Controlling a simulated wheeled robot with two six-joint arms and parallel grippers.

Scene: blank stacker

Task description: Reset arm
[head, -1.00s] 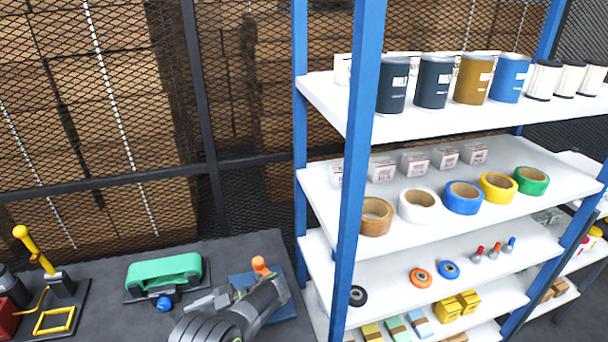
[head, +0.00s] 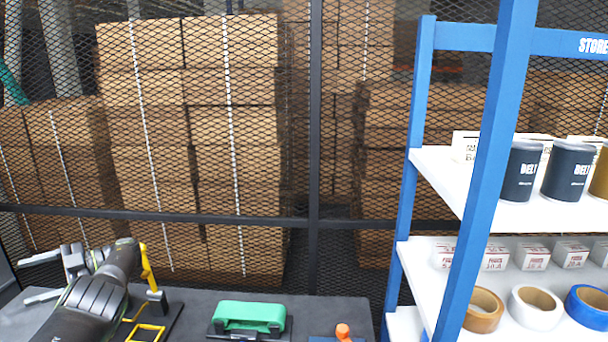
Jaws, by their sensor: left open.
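My left gripper (head: 40,277) is at the lower left of the head view, above the left part of the dark workbench (head: 190,304). Its two fingers are spread apart and nothing is between them. My left arm comes up from the bottom edge and partly hides a yellow-handled device (head: 148,268). My right gripper is not in view.
A green-topped device (head: 249,314) and an orange knob (head: 342,331) stand on the bench. A blue-framed shelf (head: 489,170) at right holds cans, white boxes and tape rolls, including a brown one (head: 484,309). A mesh fence (head: 316,120) with cartons behind closes the back.

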